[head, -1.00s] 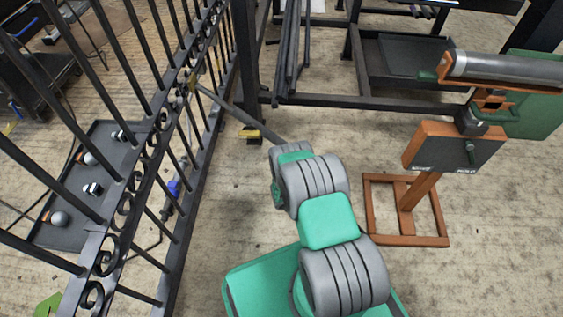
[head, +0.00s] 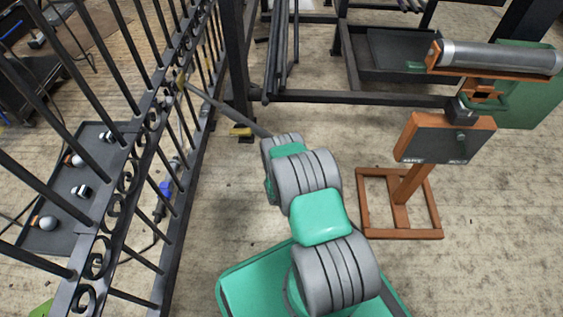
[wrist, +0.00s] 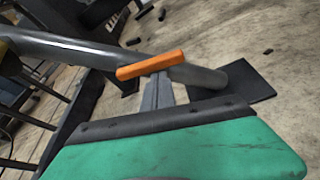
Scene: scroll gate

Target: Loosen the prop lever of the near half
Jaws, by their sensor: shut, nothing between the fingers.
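The prop is a grey tube (wrist: 75,48) crossing the wrist view, its lower end by a dark plate (wrist: 252,84) on the floor. An orange lever (wrist: 150,65) lies across the tube. My gripper (wrist: 159,78) is shut, its narrow grey fingers reaching up to the underside of the lever with nothing between them; I cannot tell whether they touch it. In the head view the prop (head: 225,110) slopes from the black gate (head: 150,122) down behind my arm, which hides its lower end, the lever and my gripper.
A dark tray (head: 52,235) with small parts lies left of the gate. An orange stand (head: 400,232) with a grey box and roller stands right of my arm. A black frame (head: 375,98) stands behind. Open floor lies between arm and stand.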

